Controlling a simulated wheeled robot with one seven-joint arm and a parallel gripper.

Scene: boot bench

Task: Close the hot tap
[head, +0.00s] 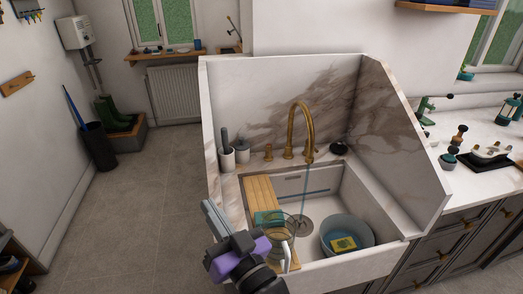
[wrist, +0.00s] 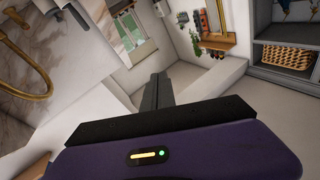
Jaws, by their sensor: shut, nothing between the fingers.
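A brass spout (head: 303,112) arches over the white sink, and a thin blue stream of water (head: 305,188) falls from it. Another brass piece shows close to the right of the spout, too small to make out. My gripper (head: 207,207) is shut and empty near the sink's left front side, apart from the taps. In the wrist view its fingers (wrist: 157,82) are together, and the brass spout (wrist: 38,88) lies off to the left.
A wooden board (head: 262,190) with a teal item lies across the sink's left side. A clear glass jug (head: 284,224) stands beside my gripper. A grey basin (head: 347,231) with a yellow sponge is in the sink. Tall splash walls enclose the back and right.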

